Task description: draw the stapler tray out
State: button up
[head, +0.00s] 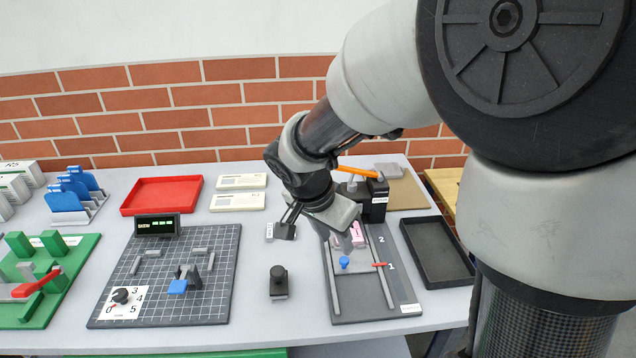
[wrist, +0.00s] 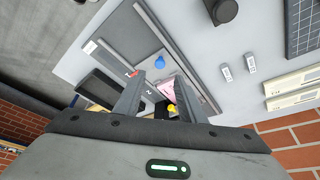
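The stapler tray seems to be the light plate (head: 361,257) between two long grey rails on a dark grey board (head: 375,309) marked 1 and 2. A blue knob (head: 345,262) stands at the plate's left; it also shows in the wrist view (wrist: 159,61). A pink piece (head: 357,235) lies farther back. The black stapler (head: 375,200) with an orange handle (head: 357,172) stands at the back, partly hidden by my arm. My gripper (wrist: 158,92) is open above the board's back part. Its fingers stand apart, clear of the knob; nothing shows held.
A red lever (head: 380,265) crosses the right rail. A black tray (head: 440,250) lies right of the board. A black-knobbed block (head: 279,283) stands left of it, with a gridded board (head: 220,300) farther left. Bare table lies between these.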

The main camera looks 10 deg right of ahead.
aim_at(344, 259)
jog(key=b+x, duration=0.1)
jog(key=x, duration=0.7)
jog(key=shift+f, duration=0.25)
grip_shut()
